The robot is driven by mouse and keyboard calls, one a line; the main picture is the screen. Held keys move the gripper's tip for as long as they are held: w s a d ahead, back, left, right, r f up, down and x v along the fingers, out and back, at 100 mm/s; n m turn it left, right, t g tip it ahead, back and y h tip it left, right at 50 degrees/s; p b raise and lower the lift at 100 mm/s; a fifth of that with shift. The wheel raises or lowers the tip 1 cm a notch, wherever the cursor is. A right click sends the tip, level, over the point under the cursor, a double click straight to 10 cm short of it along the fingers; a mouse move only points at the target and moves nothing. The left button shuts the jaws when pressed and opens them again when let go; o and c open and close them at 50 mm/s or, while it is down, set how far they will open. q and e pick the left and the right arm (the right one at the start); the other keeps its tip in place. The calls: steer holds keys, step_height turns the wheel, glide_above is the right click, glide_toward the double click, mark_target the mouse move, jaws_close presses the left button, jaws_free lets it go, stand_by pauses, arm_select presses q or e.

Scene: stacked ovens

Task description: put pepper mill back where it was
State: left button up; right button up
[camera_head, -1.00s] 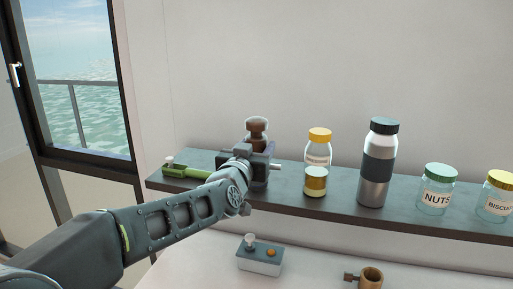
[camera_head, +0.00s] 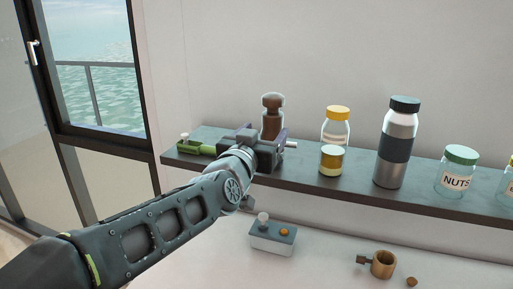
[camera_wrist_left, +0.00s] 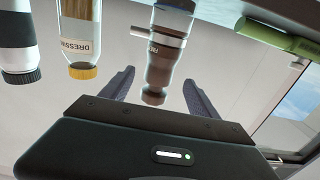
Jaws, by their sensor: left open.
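The pepper mill (camera_head: 272,118) is brown with a rounded head and stands upright on the grey shelf (camera_head: 320,185). My left gripper (camera_head: 265,136) is open in front of it and hides its lower part. In the left wrist view, which looks upside down, the mill (camera_wrist_left: 158,70) shows beyond and between the two spread fingers (camera_wrist_left: 158,78), with clear space between it and each finger. A thin metal rod (camera_head: 291,144) sticks out to the right beside the gripper. My right gripper is not in view.
A window is at left.

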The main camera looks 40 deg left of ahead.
arm_select(q)
steer(key=b+v, duration=0.1)
steer(key=v, duration=0.4)
steer(key=shift+s+f, duration=0.1)
stand_by(1.6)
